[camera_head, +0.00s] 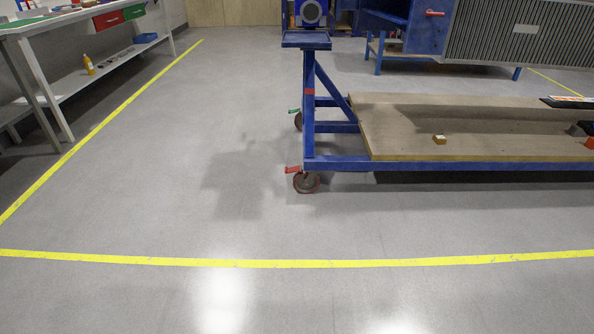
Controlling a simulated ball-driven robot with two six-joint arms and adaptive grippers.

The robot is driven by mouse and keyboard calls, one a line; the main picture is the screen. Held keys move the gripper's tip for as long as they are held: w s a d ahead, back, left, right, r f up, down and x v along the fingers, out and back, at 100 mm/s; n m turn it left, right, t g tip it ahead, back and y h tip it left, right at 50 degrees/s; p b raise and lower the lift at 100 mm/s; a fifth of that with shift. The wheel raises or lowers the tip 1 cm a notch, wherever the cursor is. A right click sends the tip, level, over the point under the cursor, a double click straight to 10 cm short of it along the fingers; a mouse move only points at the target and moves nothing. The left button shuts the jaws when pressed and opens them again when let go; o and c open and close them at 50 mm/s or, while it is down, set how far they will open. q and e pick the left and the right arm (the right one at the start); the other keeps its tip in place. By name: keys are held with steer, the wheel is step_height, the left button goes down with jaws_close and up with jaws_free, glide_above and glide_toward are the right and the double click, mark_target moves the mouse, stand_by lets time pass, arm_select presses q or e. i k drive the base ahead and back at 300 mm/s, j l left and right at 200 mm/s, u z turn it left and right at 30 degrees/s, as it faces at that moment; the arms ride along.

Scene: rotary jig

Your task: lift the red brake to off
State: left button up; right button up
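The red brake (292,169) is a small red lever on the near caster (306,183) of the blue rotary jig cart, at the cart's lower left corner. It sticks out to the left of the wheel, a little above the floor. A green lever (293,111) sits at the farther caster (299,121) behind it. The blue frame post (309,105) rises above the near caster. Neither of my grippers shows in the head view.
A wooden deck (400,153) fills the cart's base, with a small yellowish block (439,139) on it. A workbench (60,22) stands at the left. Yellow floor tape (280,264) crosses the open grey floor in front of the cart.

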mark_target(298, 168)
steer(key=i+j+z, duration=0.1)
steer(key=i+z, duration=0.25)
steer(key=i+j+z, duration=0.1)
steer(key=z, duration=0.25)
